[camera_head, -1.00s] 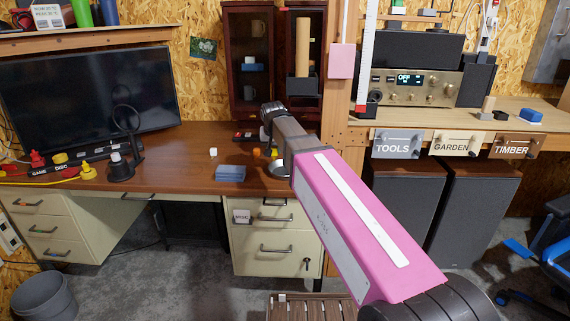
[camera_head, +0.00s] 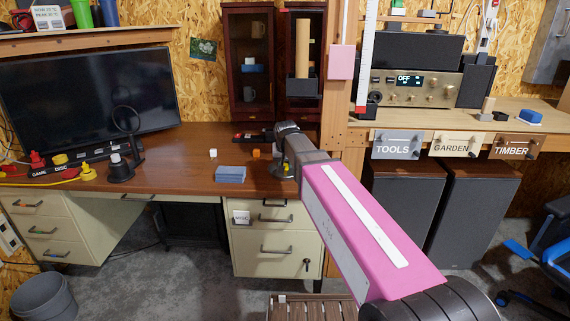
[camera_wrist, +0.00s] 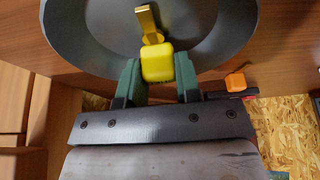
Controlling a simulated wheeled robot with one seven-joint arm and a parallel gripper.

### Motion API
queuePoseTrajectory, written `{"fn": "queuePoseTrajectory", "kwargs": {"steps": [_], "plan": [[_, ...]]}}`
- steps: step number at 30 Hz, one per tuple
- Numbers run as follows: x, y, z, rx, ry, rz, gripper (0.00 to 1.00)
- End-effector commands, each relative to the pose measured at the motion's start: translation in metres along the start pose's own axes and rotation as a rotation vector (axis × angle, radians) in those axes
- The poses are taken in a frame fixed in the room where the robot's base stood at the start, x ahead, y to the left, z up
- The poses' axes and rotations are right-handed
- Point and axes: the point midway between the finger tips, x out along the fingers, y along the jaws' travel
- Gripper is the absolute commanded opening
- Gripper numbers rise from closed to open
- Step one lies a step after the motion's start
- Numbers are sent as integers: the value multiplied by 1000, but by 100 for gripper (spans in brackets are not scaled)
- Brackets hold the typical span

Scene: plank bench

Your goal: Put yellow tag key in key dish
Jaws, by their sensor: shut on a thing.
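The yellow tag key (camera_wrist: 157,65) is in my gripper (camera_wrist: 158,80), with its yellow tag between the two green fingers in the wrist view. Its brass-coloured key part points up the picture, over the inside of the grey key dish (camera_wrist: 75,45). I cannot tell whether the key touches the dish. In the head view my gripper is mostly hidden behind my arm, and a bit of yellow (camera_head: 286,168) shows beside it, above the dish (camera_head: 279,173) at the right end of the desk.
An orange block (camera_wrist: 236,81) lies near the dish; it also shows in the head view (camera_head: 256,153). A blue block (camera_head: 230,174) and a white cube (camera_head: 213,153) lie to the left on the desk (camera_head: 185,140). A wooden post (camera_head: 340,120) stands close on the right.

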Motion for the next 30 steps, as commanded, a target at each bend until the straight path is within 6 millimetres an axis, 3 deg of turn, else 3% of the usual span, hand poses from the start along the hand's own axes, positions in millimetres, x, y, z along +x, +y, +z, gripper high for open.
{"fn": "queuePoseTrajectory", "kwargs": {"steps": [8,9,11,12,23,30], "plan": [[5,0,2,0,-1,0,5],[6,0,2,0,-1,0,34],[5,0,2,0,-1,0,54],[5,0,2,0,-1,0,56],[1,0,0,0,0,0,56],[-30,0,1,0,1,-1,56]]}}
